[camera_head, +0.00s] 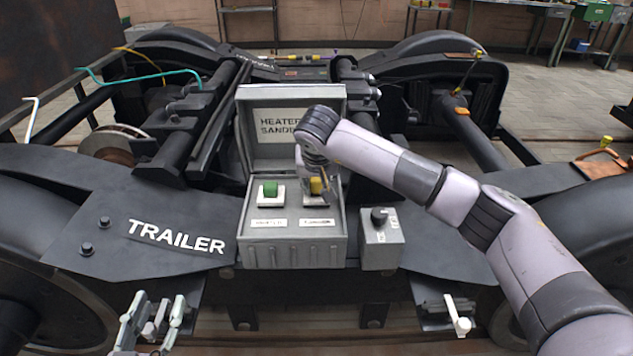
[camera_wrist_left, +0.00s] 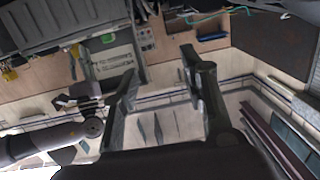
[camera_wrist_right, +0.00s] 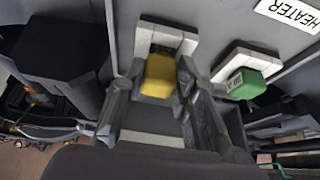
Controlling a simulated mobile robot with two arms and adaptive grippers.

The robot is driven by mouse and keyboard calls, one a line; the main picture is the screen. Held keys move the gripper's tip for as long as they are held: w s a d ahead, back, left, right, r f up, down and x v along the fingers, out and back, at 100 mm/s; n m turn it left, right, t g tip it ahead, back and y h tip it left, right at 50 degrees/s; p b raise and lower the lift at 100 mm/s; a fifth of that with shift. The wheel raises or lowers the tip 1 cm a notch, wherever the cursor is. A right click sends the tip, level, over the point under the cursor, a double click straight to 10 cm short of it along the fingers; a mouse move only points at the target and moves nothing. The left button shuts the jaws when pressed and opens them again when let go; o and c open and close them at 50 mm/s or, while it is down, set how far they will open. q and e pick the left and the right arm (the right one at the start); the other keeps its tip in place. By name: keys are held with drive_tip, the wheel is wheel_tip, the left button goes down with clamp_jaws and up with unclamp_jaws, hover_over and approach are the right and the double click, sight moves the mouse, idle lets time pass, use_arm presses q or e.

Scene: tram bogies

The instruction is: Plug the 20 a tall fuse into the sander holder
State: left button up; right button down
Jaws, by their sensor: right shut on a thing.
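My right gripper (camera_head: 316,192) is shut on a yellow fuse (camera_wrist_right: 159,76), held at the right-hand white holder (camera_wrist_right: 166,38) in the grey fuse box (camera_head: 296,252). In the right wrist view a dark gap shows in the holder behind the fuse; I cannot tell how deep the fuse sits. The yellow fuse also shows in the head view (camera_head: 316,186). A green fuse (camera_head: 270,188) sits in the left-hand holder, beside the label HEATER (camera_wrist_right: 291,14). The label under the right-hand holder is too small to read surely. My left gripper (camera_head: 152,320) is open and empty, low at the left.
The box's open lid (camera_head: 291,100) stands behind the holders, lettered HEATER and SANDER. A small grey box with a black knob (camera_head: 380,238) stands right of the fuse box. A TRAILER plate (camera_head: 177,237) lies left. Dark bogie frame and wheels surround everything.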

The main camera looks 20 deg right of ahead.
use_arm(q)
drive_tip(key=shift+s+a+f+g, duration=0.1)
drive_tip(key=shift+f+g, duration=0.1)
drive_tip(key=shift+f, duration=0.15)
drive_tip(key=shift+s+a+f+g, duration=0.1)
drive_tip(key=shift+f+g, duration=0.1)
drive_tip(key=shift+f, duration=0.15)
drive_tip(key=shift+f, duration=0.2)
idle(0.6)
drive_tip(key=shift+s+f+g, duration=0.15)
drive_tip(key=shift+f+g, duration=0.2)
drive_tip(key=shift+g, duration=0.05)
drive_tip(key=shift+a+y+p, duration=0.1)
drive_tip(key=shift+y+p, duration=0.2)
drive_tip(key=shift+s+a+f+g, duration=0.1)
drive_tip(key=shift+s+f+g, duration=0.15)
drive_tip(key=shift+f, duration=0.3)
drive_tip(key=shift+w+r, duration=0.1)
drive_tip(key=shift+r, duration=0.05)
use_arm(e)
drive_tip(key=shift+f, duration=0.1)
idle(0.4)
use_arm(q)
drive_tip(key=shift+w+r+t, duration=0.25)
drive_tip(key=shift+r+t, duration=0.2)
drive_tip(key=shift+r, duration=0.2)
use_arm(e)
drive_tip(key=shift+f, duration=0.25)
